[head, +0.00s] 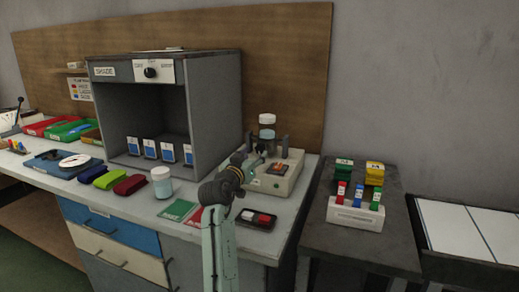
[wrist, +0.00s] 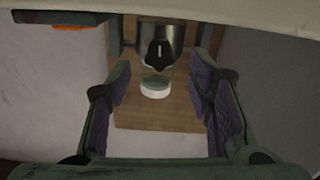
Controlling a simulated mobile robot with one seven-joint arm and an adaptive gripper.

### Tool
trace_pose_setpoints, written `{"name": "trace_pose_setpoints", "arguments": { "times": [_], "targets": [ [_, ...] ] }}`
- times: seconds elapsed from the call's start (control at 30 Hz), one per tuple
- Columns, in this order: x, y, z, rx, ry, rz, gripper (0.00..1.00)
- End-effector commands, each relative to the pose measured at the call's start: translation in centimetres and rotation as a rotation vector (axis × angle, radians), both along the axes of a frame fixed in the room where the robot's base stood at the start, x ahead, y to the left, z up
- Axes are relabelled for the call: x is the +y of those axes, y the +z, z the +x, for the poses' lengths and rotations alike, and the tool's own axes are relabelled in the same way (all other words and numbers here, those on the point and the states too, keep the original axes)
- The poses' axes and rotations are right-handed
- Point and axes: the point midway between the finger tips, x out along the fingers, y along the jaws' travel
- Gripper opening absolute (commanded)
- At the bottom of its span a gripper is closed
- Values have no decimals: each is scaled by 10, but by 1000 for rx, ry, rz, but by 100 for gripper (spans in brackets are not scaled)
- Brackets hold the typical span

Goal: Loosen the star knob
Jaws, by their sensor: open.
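A black knob with a white line (wrist: 158,54) shows in the upper middle of the wrist view, in front of a grey metal part; it looks like the star knob. My gripper (wrist: 163,88) is open, with one purple-padded finger on each side of the picture. The knob lies between and beyond the fingertips, and nothing is held. In the head view my arm reaches to the pale bench machine (head: 280,180) at the right of the bench. The knob cannot be made out there, and contact cannot be told.
A lidded jar (head: 267,122) shows above the machine; a round white-and-green thing (wrist: 155,88) shows below the knob in the wrist view. A white-lidded jar (head: 161,183), a dark tray (head: 266,226) and a grey shade booth (head: 215,110) stand left of or before the machine.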

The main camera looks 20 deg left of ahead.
Motion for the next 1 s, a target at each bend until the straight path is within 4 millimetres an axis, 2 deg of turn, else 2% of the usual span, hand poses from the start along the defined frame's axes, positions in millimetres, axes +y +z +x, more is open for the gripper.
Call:
{"name": "trace_pose_setpoints", "arguments": {
  "times": [0.1, 0.3, 0.67, 1.0],
  "targets": [
    [-2, 3, 22, 2, -1, 0, 47],
    [-2, 1, 43, 0, 0, -1, 47],
    [-2, 0, 48, -1, 1, 1, 47],
    [-1, 0, 48, -1, 1, 0, 25]
  ]
}}
